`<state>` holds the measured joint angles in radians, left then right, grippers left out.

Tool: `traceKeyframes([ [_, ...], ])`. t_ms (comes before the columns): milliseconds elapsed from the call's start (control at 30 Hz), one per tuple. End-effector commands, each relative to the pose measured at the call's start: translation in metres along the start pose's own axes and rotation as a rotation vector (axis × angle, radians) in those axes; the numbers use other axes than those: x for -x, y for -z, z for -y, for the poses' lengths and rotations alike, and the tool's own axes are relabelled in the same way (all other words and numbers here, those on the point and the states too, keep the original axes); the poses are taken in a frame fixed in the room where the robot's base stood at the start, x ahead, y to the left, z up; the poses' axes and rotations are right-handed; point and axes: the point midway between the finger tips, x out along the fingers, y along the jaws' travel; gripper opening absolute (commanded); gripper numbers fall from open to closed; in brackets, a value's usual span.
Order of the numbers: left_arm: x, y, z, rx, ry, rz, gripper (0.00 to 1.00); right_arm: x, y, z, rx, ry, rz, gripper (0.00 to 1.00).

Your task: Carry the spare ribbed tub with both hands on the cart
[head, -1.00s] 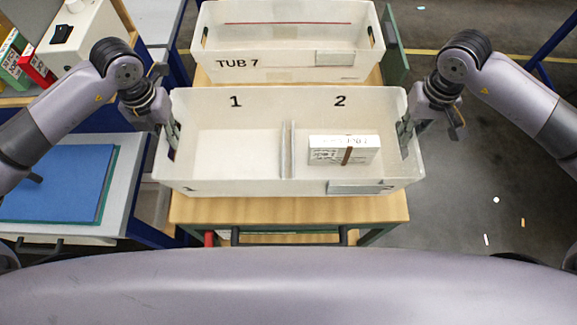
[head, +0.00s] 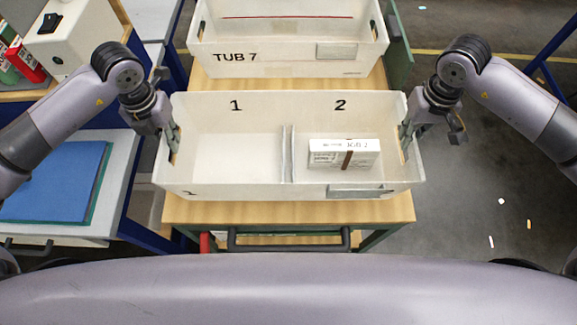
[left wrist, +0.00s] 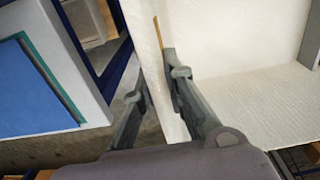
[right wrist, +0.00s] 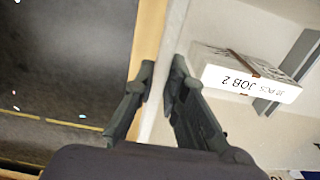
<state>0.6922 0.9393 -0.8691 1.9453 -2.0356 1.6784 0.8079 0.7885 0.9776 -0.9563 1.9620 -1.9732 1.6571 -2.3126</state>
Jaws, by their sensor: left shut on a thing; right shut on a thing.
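The white tub (head: 235,150) with compartments marked 1 and 2 is level in front of me, over the near part of the wooden-topped cart (head: 290,210). A thin divider (head: 287,153) splits it. A white box (head: 345,154) with a brown band, marked JOB 2 in the right wrist view (right wrist: 245,80), lies in compartment 2; compartment 1 is empty. My left gripper (head: 174,140) is shut on the left end wall, and my right gripper (head: 406,138) is shut on the right end wall. The tub's underside is hidden.
A second white tub, TUB 7 (head: 290,58), stands behind on the cart, with a strip of bare cart top between. A cart handle (head: 290,245) is at the near side. A table with a blue mat (head: 50,185) is at left. Open floor (head: 465,190) lies at right.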

Motion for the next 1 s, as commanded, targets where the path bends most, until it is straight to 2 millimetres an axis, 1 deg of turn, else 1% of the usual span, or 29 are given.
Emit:
traceKeyframes([
  [33, -0.005, -0.001, -0.004, 0.003, -0.009, 0.001, 0.0, -0.005, 0.001, -0.004, -0.004, -0.009, -0.001, 0.0],
  [100, -0.009, -0.001, -0.004, 0.003, -0.009, 0.001, 0.0, -0.009, 0.001, -0.004, -0.004, -0.009, -0.001, 0.0],
  [133, -0.007, 0.0, -0.004, 0.003, -0.009, 0.0, 0.13, -0.007, 0.0, -0.004, -0.004, -0.009, 0.0, 0.13],
  [400, -0.006, 0.0, -0.002, 0.002, -0.005, -0.001, 0.31, -0.006, 0.0, -0.002, -0.002, -0.005, 0.001, 0.31],
  [667, -0.006, 0.0, -0.001, 0.001, -0.002, 0.0, 0.32, -0.006, 0.0, -0.001, -0.001, -0.002, 0.0, 0.32],
  [767, -0.003, 0.0, -0.001, 0.0, -0.001, 0.001, 0.32, -0.006, 0.0, -0.001, 0.0, -0.001, 0.0, 0.32],
  [867, 0.008, -0.001, 0.0, 0.001, 0.0, 0.003, 0.32, -0.006, 0.0, 0.0, 0.0, -0.001, 0.0, 0.32],
  [1000, 0.035, -0.002, -0.001, 0.001, -0.001, 0.006, 0.32, -0.006, 0.0, 0.0, 0.0, -0.001, 0.0, 0.32],
])
